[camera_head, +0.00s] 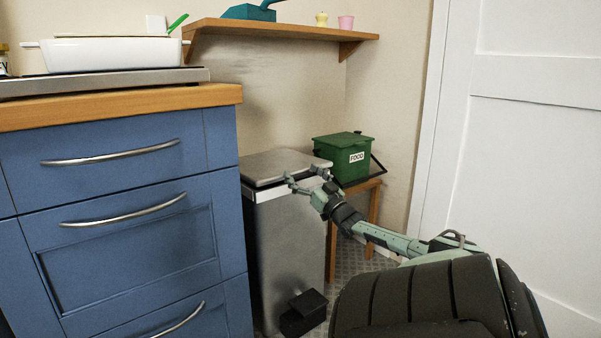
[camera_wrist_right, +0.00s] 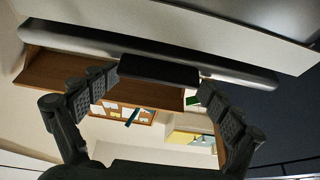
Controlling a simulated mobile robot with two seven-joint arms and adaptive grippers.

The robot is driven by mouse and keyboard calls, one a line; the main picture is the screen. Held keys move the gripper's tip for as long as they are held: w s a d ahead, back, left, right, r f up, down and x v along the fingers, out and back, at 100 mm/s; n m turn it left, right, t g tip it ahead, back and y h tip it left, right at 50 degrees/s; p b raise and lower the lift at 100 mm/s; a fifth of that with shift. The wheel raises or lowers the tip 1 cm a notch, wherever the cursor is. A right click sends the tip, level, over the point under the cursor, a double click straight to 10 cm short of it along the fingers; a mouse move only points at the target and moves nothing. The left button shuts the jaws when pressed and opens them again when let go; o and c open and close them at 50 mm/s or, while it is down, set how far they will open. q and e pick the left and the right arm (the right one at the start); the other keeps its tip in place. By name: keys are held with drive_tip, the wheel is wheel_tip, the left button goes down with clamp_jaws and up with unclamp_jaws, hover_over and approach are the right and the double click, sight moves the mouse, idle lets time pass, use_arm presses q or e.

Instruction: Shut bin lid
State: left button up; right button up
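The tall grey metal bin (camera_head: 285,235) stands right of the blue cabinet. Its lid (camera_head: 285,163) looks down or nearly level over the pale rim; a small gap cannot be ruled out. My right gripper (camera_head: 304,177) is at the lid's front right edge, its fingers spread; contact is unclear. In the right wrist view the same gripper (camera_wrist_right: 150,100) shows its two fingers wide apart, with a dark block and a long metallic edge beyond them. Nothing is held. My left gripper is in neither view.
A green FOOD caddy (camera_head: 343,160) with its lid down sits on a wooden stool (camera_head: 372,205) right of the bin. The blue cabinet (camera_head: 120,215) bounds the left. A wooden shelf (camera_head: 280,31) hangs above. A white door (camera_head: 535,150) is at the right.

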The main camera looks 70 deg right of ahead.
drive_tip(key=shift+s, duration=0.2)
drive_tip(key=shift+s+f, duration=0.1)
drive_tip(key=v, duration=1.1)
drive_tip(key=shift+s+a, duration=0.2)
drive_tip(key=shift+s, duration=0.1)
drive_tip(key=shift+f, duration=0.15)
